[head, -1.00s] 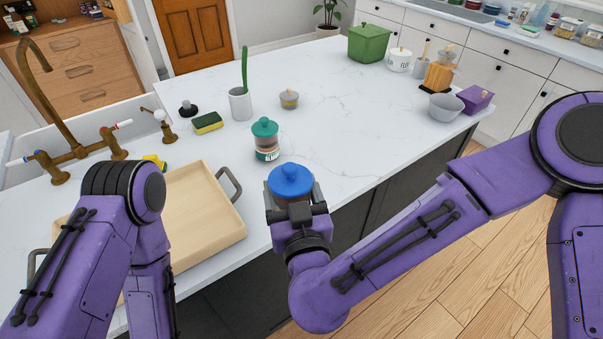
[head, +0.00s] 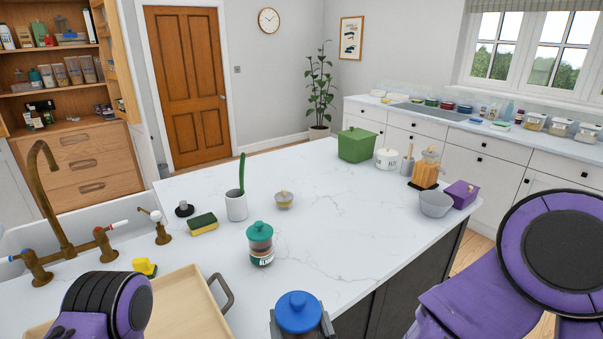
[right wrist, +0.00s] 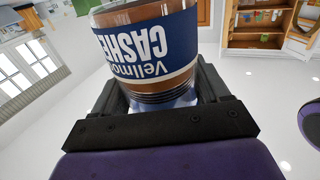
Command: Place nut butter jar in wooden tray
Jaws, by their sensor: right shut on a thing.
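The nut butter jar (head: 298,312) has a blue lid and shows at the bottom of the head view, in front of the counter's near edge. In the right wrist view, its blue label (right wrist: 150,50) reads "CASHE". My right gripper (right wrist: 160,98) is shut around it, a finger on each side. The jar looks upright in the head view; its lower part is cut off there. The wooden tray (head: 190,300) lies on the counter to the left of the jar, partly hidden by my left arm. The visible part of its floor is empty. My left gripper is out of view.
A teal-lidded jar (head: 261,243) stands on the counter just beyond the held jar. The tray's dark handle (head: 224,293) faces the jar. A yellow item (head: 145,267), a sponge (head: 203,224) and a white cup (head: 236,206) stand farther back. The counter's right middle is clear.

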